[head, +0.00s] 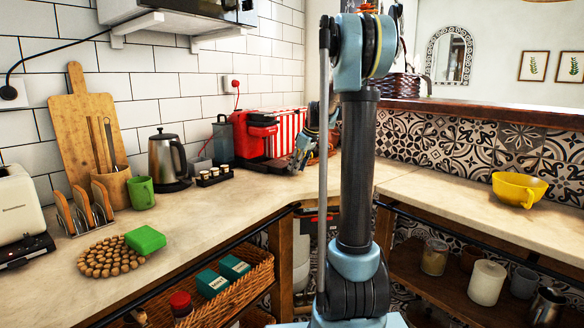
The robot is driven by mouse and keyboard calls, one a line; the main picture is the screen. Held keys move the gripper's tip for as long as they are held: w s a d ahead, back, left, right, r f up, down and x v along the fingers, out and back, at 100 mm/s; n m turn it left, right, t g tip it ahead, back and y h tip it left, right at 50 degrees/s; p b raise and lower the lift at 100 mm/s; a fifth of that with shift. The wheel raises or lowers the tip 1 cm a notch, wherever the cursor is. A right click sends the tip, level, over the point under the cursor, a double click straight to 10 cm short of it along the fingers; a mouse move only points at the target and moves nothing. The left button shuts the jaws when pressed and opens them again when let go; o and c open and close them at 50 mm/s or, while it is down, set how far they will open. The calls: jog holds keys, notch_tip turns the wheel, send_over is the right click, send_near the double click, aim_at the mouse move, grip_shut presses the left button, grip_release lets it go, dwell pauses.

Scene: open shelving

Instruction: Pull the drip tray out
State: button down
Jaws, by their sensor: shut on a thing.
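The red coffee machine (256,136) stands in the back corner of the counter, with a red-and-white striped part to its right. My gripper (296,165) is low at the machine's right front, close above the counter. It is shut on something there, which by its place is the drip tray. The tray itself is small and mostly hidden by my gripper, so I cannot tell how far out of the machine it sits. My arm column covers the area just right of my gripper.
A rack of small cups (214,176) and a kettle (168,158) stand left of the machine. A green mug (141,193) and a green block (145,240) are nearer. A yellow bowl (518,188) sits on the right counter. The counter in front of the machine is clear.

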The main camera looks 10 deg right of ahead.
jog(key=c, duration=1.1)
grip_release()
jog(key=v, duration=1.1)
jog(key=shift+d+r, duration=0.2)
jog(key=shift+r, duration=0.2)
jog(key=s+f+m+h, duration=0.1)
jog(key=s+f+m, duration=0.2)
jog(key=s+f, duration=0.5)
jog(key=s+f+m+h, duration=0.1)
jog(key=s+f+m, duration=0.2)
jog(key=s+f, duration=0.6)
jog(key=s+d+f+m+h, duration=0.1)
jog(key=s+f+m, duration=0.2)
jog(key=s, duration=2.2)
notch_tip(320, 180, down, 6)
jog(key=shift+r+g, duration=0.15)
jog(key=shift+g, duration=0.25)
